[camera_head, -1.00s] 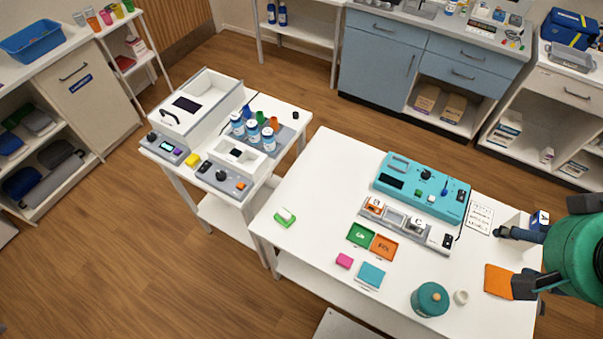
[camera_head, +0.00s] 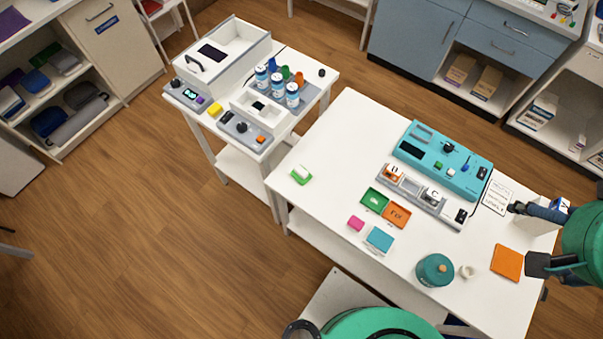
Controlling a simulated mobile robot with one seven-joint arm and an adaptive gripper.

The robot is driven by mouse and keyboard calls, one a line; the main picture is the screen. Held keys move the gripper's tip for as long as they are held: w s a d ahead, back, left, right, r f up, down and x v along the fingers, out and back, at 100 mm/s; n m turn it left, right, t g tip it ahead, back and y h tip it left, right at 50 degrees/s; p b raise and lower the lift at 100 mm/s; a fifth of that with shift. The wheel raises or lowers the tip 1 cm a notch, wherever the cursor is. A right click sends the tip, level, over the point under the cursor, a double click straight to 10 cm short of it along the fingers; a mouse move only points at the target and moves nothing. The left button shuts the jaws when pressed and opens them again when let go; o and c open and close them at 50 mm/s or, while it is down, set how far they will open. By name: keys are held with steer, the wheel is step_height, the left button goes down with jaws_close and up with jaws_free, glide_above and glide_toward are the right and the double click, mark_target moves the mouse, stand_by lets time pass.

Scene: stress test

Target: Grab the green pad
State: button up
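A small green pad (camera_head: 301,178) with a white block-like top lies near the left edge of the white table (camera_head: 345,130). A flat green tray or card (camera_head: 375,200) with a white mark lies nearer the middle, beside an orange one (camera_head: 397,215). I cannot tell for certain which green piece is the pad named. My gripper (camera_head: 530,237) is at the right side of the table, its dark fingers spread apart with nothing seen between them. It is far to the right of both green pieces.
A teal device (camera_head: 440,160) and a grey rack (camera_head: 424,209) stand behind the green tray. The table's left part is mostly clear.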

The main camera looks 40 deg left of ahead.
steer(key=w+a+f+n+g+b, duration=0.1)
steer(key=w+a+f+n, duration=0.3)
steer(key=a+n, duration=0.3)
steer(key=w+a+f+n+g+y, duration=0.1)
steer(key=w+a+f+n, duration=0.35)
steer(key=a, duration=0.55)
steer(key=w+a+f+n+g+b, duration=0.1)
steer(key=w+a+f+n, duration=0.25)
steer(key=a+n, duration=0.4)
steer(key=s+a+f+n+g, duration=0.1)
steer(key=s+a+f+n, duration=0.1)
steer(key=a+f+n, duration=0.3)
steer(key=s+a+f+n, duration=0.3)
steer(key=a+f+n, duration=0.2)
steer(key=a+f, duration=0.4)
steer(key=s+a+f+n+g+h+b, duration=0.1)
steer(key=s+a+f+n, duration=0.2)
steer(key=a, duration=0.9)
step_height(320, 180, down, 4)
steer(key=shift+f+n+g, duration=0.25)
steer(key=shift+n+g, duration=0.05)
steer(key=shift+n, duration=0.7)
